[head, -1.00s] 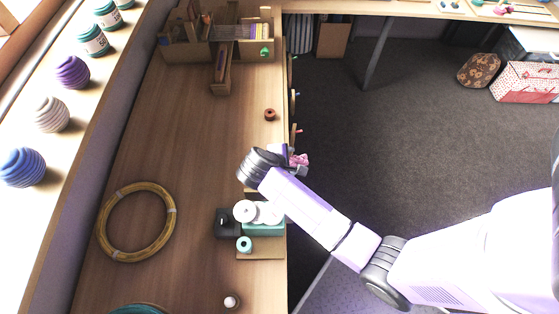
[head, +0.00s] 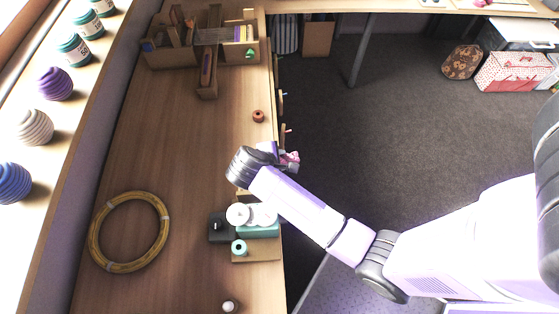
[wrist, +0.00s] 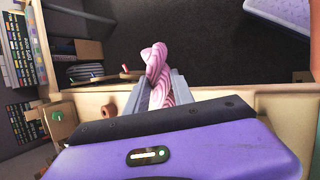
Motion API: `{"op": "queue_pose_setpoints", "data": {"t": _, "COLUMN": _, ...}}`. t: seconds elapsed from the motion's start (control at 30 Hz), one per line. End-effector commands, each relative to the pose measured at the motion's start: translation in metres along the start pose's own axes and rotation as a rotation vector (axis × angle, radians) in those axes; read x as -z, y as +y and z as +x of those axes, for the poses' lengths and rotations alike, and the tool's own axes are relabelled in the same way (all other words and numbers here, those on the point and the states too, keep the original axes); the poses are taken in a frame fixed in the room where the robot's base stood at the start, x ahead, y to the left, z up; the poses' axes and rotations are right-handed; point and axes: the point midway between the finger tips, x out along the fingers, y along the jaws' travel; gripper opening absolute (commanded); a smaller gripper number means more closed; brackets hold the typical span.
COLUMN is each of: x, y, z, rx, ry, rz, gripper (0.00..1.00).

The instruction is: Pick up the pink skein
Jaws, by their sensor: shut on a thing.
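The pink skein (wrist: 157,75) is a twisted pink bundle held between the two fingers of my gripper (wrist: 160,92) in the wrist view. In the head view the skein (head: 290,157) is a small pink patch at my gripper (head: 284,161), just past the right edge of the wooden table. My gripper is shut on the skein. The skein's lower part is hidden behind the purple gripper body in the wrist view.
A teal sewing machine (head: 258,229) stands near the table's right edge, close to my arm. A red-brown spool (head: 258,116) sits farther back. A wooden organiser (head: 207,85) is at the back, and a yellow hoop (head: 97,225) lies at the left. Mid-table is clear.

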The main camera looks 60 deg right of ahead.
Motion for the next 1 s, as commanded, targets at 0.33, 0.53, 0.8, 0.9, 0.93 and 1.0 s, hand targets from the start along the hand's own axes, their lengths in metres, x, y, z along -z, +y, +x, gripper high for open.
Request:
{"op": "queue_pose_setpoints", "data": {"t": 0.33, "x": -0.028, "y": 0.044, "z": -0.07, "rx": -0.003, "ry": 0.005, "rz": 0.006, "gripper": 0.0}}
{"op": "queue_pose_setpoints", "data": {"t": 0.53, "x": -0.045, "y": 0.07, "z": -0.111, "rx": -0.003, "ry": 0.005, "rz": 0.006, "gripper": 0.0}}
{"op": "queue_pose_setpoints", "data": {"t": 0.8, "x": -0.059, "y": 0.089, "z": -0.143, "rx": -0.001, "ry": 0.002, "rz": 0.003, "gripper": 0.0}}
{"op": "queue_pose_setpoints", "data": {"t": 0.9, "x": -0.061, "y": 0.092, "z": -0.147, "rx": -0.001, "ry": 0.001, "rz": 0.002, "gripper": 0.0}}
{"op": "queue_pose_setpoints", "data": {"t": 0.93, "x": -0.061, "y": 0.093, "z": -0.148, "rx": -0.001, "ry": 0.001, "rz": 0.001, "gripper": 0.0}}
{"op": "queue_pose_setpoints", "data": {"t": 1.0, "x": -0.062, "y": 0.093, "z": -0.149, "rx": -0.001, "ry": 0.001, "rz": 0.001, "gripper": 0.0}}
